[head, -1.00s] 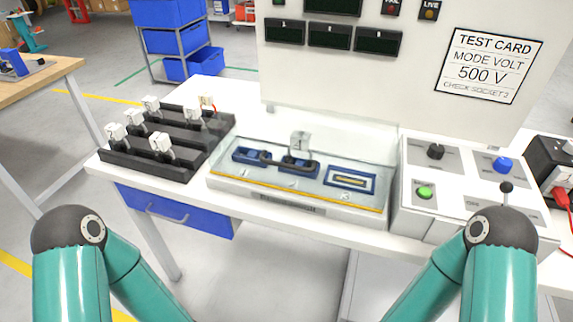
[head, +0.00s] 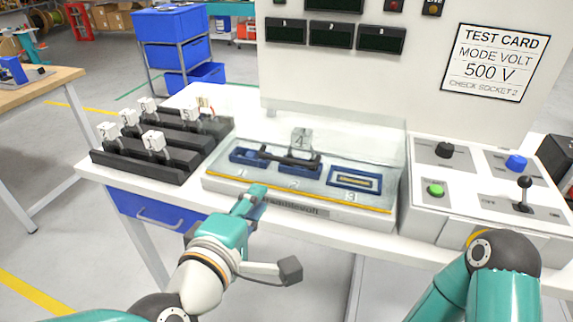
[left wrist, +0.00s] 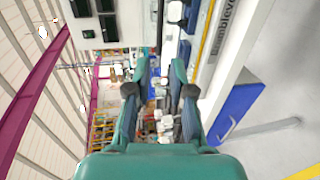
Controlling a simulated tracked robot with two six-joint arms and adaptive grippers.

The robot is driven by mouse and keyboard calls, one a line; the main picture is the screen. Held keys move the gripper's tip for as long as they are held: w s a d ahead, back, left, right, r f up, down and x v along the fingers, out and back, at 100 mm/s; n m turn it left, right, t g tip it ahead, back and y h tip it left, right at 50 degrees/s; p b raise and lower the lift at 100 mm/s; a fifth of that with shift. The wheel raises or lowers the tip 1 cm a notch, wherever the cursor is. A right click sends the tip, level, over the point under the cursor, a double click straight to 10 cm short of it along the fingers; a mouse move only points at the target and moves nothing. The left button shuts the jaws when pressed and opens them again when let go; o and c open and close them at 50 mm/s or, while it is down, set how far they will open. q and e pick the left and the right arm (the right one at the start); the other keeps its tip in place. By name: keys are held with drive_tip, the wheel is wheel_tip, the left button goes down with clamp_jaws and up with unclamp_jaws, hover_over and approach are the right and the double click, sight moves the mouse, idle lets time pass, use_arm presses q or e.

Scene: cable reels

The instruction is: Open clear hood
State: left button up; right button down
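The clear hood (head: 356,147) lies closed over the white test fixture (head: 225,187) in the head view. A dark bar handle (head: 290,157) crosses it, and a yellow strip runs along its front edge. Blue-framed sockets numbered 1 to 3 show through it, with a white plug-like block (head: 302,138) behind the handle. My left gripper (head: 257,194) is at the fixture's front edge, below the handle in the picture and apart from it. In the left wrist view my left gripper (left wrist: 160,68) has its fingers spread with nothing held. My right gripper is out of view.
A black rack (head: 140,166) with several white plugs stands left of the fixture. A control panel (head: 465,190) with a green button, knobs and a lever stands at right. The upright panel with a test card (head: 495,62) rises behind. A blue drawer (head: 150,208) hangs below the bench.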

sight(287, 161)
use_arm(q)
drive_tip(key=x, duration=1.6)
drive_tip(key=shift+w+d+f, duration=0.1)
drive_tip(key=shift+w, duration=0.15)
clamp_jaws()
